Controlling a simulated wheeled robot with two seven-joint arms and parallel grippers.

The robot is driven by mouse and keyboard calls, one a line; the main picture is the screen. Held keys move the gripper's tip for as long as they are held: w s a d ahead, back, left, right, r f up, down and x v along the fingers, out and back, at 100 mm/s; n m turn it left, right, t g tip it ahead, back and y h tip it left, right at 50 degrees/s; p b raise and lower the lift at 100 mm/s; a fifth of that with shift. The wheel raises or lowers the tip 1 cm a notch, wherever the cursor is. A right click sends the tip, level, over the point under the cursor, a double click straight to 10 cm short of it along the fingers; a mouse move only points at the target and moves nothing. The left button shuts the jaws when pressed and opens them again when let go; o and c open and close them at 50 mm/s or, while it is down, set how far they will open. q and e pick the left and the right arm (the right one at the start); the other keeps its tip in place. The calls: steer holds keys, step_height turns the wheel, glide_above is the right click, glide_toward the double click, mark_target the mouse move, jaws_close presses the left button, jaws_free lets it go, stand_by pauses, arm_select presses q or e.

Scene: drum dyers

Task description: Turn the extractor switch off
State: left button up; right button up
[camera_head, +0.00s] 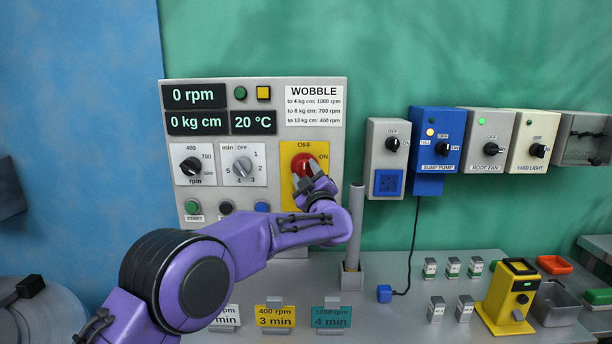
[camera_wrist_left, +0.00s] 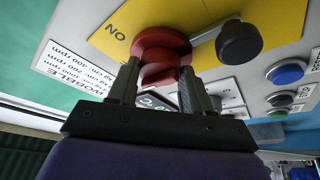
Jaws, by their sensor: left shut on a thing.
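A red rotary switch (camera_head: 303,163) sits on a yellow plate (camera_head: 287,196) at the right of the grey control panel (camera_head: 210,210). The plate is marked OFF above the switch and ON at its upper right. My left gripper (camera_head: 310,182) reaches it from below and right. In the left wrist view, the red switch (camera_wrist_left: 160,42) shows upside down, with the two fingers of the left gripper (camera_wrist_left: 159,76) shut on either side of its red grip. The exact pointing of the switch is hard to tell, as the fingers cover part of it. My right gripper is not in view.
The panel displays (camera_head: 194,96) read 0 rpm, 0 kg cm and 20 °C. A black knob (camera_wrist_left: 240,42) stands close to the fingers. A grey post (camera_head: 355,220) rises right of my forearm. Wall switch boxes (camera_head: 436,178) hang farther right; a yellow device (camera_head: 510,295) stands on the bench.

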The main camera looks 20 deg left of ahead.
arm_select(q)
steer(key=shift+r+n, duration=0.1)
steer(key=shift+n, duration=0.4)
steer(key=o, duration=1)
steer(key=shift+o, duration=0.2)
steer(key=shift+w, duration=0.1)
steer(key=b+v, duration=0.3)
steer(key=v, duration=0.7)
steer(key=shift+s+d, duration=0.2)
steer(key=shift+d, duration=0.05)
